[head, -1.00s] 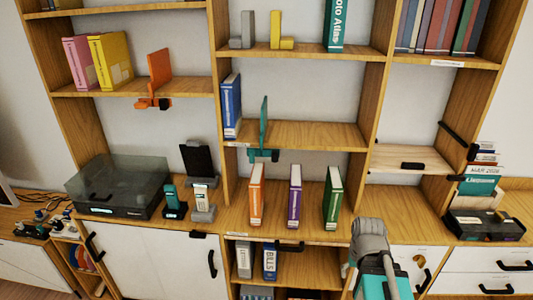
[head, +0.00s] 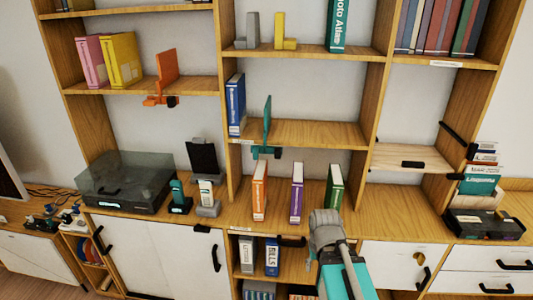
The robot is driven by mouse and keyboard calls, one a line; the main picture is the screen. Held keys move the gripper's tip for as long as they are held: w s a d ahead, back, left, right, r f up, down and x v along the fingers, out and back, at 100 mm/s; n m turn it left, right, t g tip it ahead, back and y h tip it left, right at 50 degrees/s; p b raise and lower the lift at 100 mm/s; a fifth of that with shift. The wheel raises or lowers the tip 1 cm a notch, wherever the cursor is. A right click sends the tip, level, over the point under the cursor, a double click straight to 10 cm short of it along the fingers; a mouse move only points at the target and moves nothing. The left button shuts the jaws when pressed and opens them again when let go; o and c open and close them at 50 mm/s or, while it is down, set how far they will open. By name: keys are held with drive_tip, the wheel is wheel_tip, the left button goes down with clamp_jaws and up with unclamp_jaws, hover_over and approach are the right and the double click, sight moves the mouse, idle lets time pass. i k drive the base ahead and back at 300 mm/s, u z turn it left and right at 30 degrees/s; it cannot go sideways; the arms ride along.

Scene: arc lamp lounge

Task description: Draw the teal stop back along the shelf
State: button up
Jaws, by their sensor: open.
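The teal stop (head: 267,122) is an upright thin plate on the middle shelf (head: 315,134) of the centre bay. Its teal clamp part with a dark piece hangs at the shelf's front edge. A blue book (head: 235,105) stands upright at the left end of this shelf, apart from the stop, with a bare gap between them. My arm shows as a grey joint and teal link at the bottom, in front of the lower books. My gripper's fingers do not show, and nothing of mine touches the stop.
Orange (head: 259,190), purple (head: 296,191) and green (head: 334,187) books stand on the counter below the stop. An orange stop (head: 166,77) is on the left shelf. A pale board (head: 412,158) sits in the right bay. The shelf right of the teal stop is bare.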

sight(278, 152)
drive_tip(key=u, duration=0.15)
drive_tip(key=k, duration=1.25)
drive_tip(key=z, duration=0.4)
drive_tip(key=i, duration=1)
drive_tip(key=u, duration=0.05)
